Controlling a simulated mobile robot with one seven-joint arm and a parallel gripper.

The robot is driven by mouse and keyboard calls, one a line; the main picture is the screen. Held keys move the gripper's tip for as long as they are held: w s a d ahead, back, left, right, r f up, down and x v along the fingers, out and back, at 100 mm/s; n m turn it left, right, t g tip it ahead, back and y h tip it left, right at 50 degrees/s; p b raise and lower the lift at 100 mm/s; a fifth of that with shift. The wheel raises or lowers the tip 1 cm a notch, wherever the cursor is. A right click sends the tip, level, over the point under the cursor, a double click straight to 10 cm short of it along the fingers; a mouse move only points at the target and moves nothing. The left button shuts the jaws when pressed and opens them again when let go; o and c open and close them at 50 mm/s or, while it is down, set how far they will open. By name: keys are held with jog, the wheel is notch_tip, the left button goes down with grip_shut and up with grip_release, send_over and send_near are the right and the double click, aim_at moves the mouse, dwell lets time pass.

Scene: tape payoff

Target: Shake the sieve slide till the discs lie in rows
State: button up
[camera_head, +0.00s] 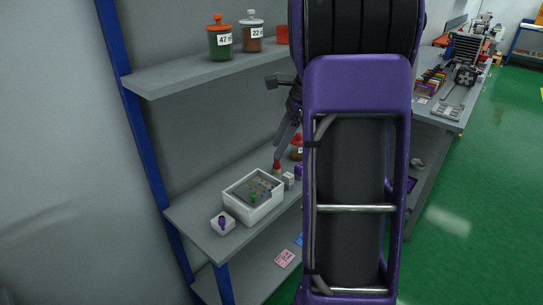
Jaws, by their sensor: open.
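A white open box (255,214) stands on the middle shelf; it looks like the sieve unit. A grey plate (262,187) with a green knob (254,197) and small dark and coloured spots lies inside it. The spots may be the discs, but they are too small to tell how they lie. My gripper (278,157) is open, above and behind the box's right end, apart from the green knob. My purple arm hides part of the gripper and the shelf to the right.
A white block with a purple knob (223,224) sits left of the box, near the shelf edge. A red-topped item (277,168) and a small white cube (289,181) stand close to its right. Lidded jars (220,40) stand on the upper shelf (190,76) above.

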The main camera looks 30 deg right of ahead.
jog(key=shift+s+d+r, duration=0.1)
jog(key=shift+d+r, duration=0.15)
jog(key=shift+r, duration=0.35)
jog(key=shift+c, duration=1.1)
jog(key=w+f+n, duration=0.1)
jog(key=n, duration=0.1)
jog(key=w+d+f+n+g+h, duration=0.1)
jog(key=w+f+n, duration=0.1)
jog(key=w+d+f+n+g, duration=0.1)
jog(key=w+n, duration=0.1)
jog(key=shift+f+n+p, duration=0.4)
grip_shut()
jog(key=b, duration=0.2)
send_near(258, 199)
jog(key=shift+g+h, duration=0.3)
jog(key=d+f, duration=0.1)
jog(key=w+d+f, duration=0.1)
jog(key=f, duration=0.1)
jog(key=shift+d+f, duration=0.2)
jog(key=a, duration=0.3)
jog(key=shift+s+a+f, duration=0.1)
jog(key=shift+s+f, duration=0.25)
jog(key=shift+s+a, duration=0.1)
jog(key=shift+a, duration=0.3)
